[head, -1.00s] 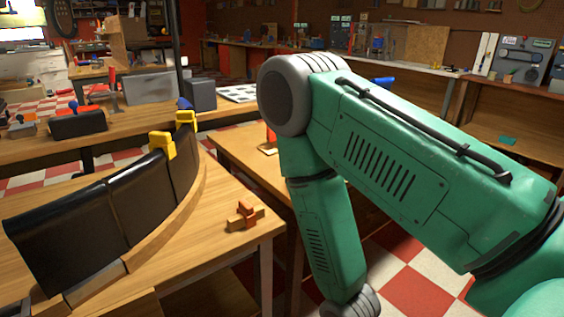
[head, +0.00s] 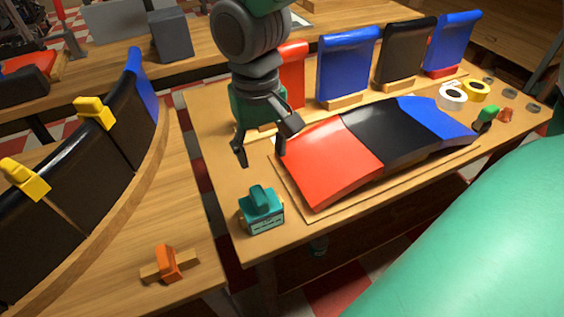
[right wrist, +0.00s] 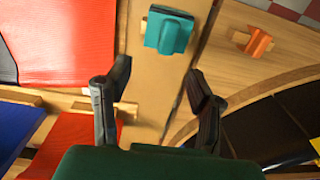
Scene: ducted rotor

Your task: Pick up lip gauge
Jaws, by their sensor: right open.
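A teal block with a raised grip and a pale label (head: 262,208) stands on the near left corner of the right-hand table. It looks like the lip gauge, but the label is too small to read. It also shows at the top middle of the right wrist view (right wrist: 168,31). My right gripper (head: 262,148) is open and empty, above the table and behind the block in the head view. In the right wrist view its two spread fingers (right wrist: 160,78) stand apart from the block. My left gripper is not in view.
An orange piece on a wooden strip (head: 168,264) lies on the left table. A red, black and blue curved panel (head: 380,145) lies right of the block. Upright panels (head: 348,68) stand behind. A curved black wall with yellow clamps (head: 93,112) stands left. A gap separates the tables.

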